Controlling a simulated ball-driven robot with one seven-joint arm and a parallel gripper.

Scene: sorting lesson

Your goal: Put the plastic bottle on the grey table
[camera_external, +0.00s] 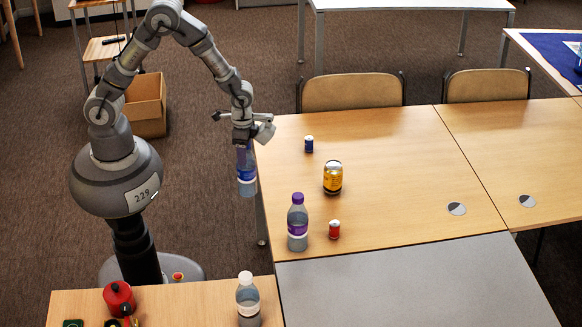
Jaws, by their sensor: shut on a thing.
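My gripper (245,144) is shut on the top of a clear plastic bottle (246,174) with a blue label. The bottle hangs roughly upright beside the left edge of the wooden table, and its cap is hidden by the gripper. The grey table (420,285) is at the lower right, against the front of the wooden table, and its visible top is bare. Two other plastic bottles show: a purple-capped one (297,228) on the wooden table and a white-capped one (248,303) on the front left table.
The front left table (190,306) holds a red pot (119,298). Chairs (352,91) and a cardboard box (146,104) stand behind.

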